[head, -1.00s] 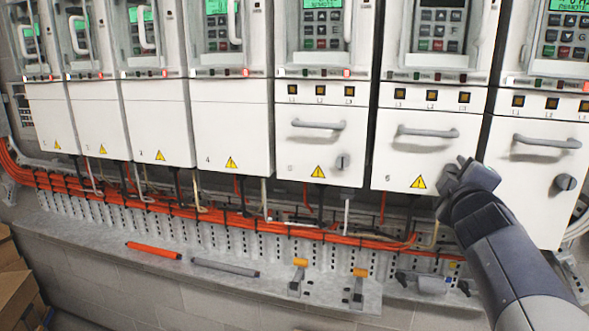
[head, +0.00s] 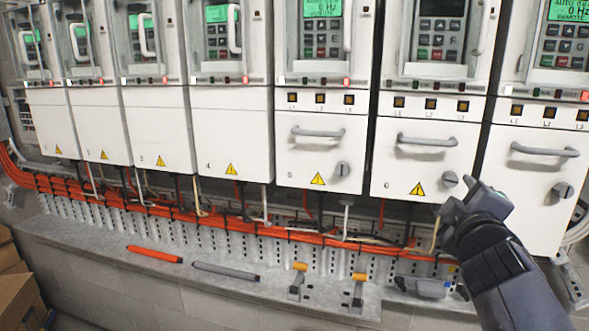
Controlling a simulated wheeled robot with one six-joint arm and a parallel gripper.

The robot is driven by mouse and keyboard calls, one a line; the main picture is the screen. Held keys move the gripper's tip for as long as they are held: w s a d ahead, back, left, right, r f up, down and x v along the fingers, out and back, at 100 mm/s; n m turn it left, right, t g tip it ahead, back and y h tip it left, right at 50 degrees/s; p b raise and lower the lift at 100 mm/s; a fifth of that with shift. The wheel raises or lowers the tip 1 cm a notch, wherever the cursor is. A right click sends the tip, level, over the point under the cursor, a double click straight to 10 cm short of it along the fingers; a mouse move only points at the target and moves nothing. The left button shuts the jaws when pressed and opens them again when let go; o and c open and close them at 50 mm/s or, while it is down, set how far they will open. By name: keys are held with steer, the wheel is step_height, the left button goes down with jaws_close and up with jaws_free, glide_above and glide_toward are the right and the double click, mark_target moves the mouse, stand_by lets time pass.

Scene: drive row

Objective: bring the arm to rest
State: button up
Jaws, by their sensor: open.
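My gripper (head: 461,192) is at the right of the head view, at the end of my dark grey arm. It is open and I see nothing between its fingers. It is just below and right of the knob (head: 450,179) on the front of drive 6 (head: 400,172). A gap seems to lie between the fingers and the knob, but the depth is hard to tell. My wrist hides part of the cable tray and the lower edge of the drive at the far right (head: 520,190).
A row of white drives with handles fills the wall. Orange cables (head: 200,218) run beneath them. On the ledge (head: 220,288) lie an orange pen-like stick (head: 155,254), a grey one (head: 226,271) and two yellow-topped clamps (head: 298,280). Cardboard boxes (head: 18,285) stand at lower left.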

mark_target(451, 181)
steer(key=b+x, duration=0.1)
steer(key=x, duration=0.5)
steer(key=shift+w+f, duration=0.15)
steer(key=shift+w, duration=0.05)
steer(key=shift+w+d+m, duration=0.1)
steer(key=shift+w+m, duration=0.1)
steer(key=shift+m, duration=0.4)
steer(key=shift+s+r+m, duration=0.15)
steer(key=shift+r+m, duration=0.1)
steer(key=shift+m, duration=0.95)
steer(key=m+p, duration=0.1)
steer(key=m, duration=0.4)
steer(key=shift+p, duration=0.4)
steer(key=m+p, duration=0.1)
steer(key=m, duration=0.2)
steer(key=shift+r+m+p, duration=0.1)
steer(key=shift+m+p, duration=0.3)
steer(key=m+p, duration=0.2)
steer(key=m, duration=0.2)
steer(key=shift+p, duration=0.35)
steer(key=shift+s+f, duration=0.2)
steer(key=shift+f, duration=0.05)
steer(key=shift+s, duration=0.3)
